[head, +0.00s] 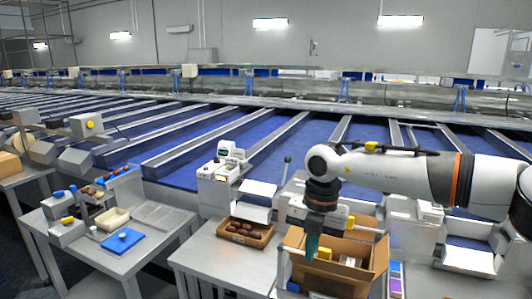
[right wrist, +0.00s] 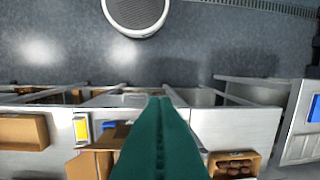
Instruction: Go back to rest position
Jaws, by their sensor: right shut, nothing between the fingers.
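My right gripper (head: 312,250) has green fingers and hangs downward at the end of the white right arm. In the head view it overlaps the left side of an open cardboard box (head: 355,275). The right wrist view shows the fingers (right wrist: 163,104) pressed together, with nothing between them. They point over the table edge toward the dark floor. My left gripper is in neither view.
A tray of dates (head: 247,239) sits on the metal table (head: 205,257) left of the box. A side table (head: 180,222) at left holds a blue pad (head: 123,242) and small containers. Blue sorting lanes (head: 185,150) run behind.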

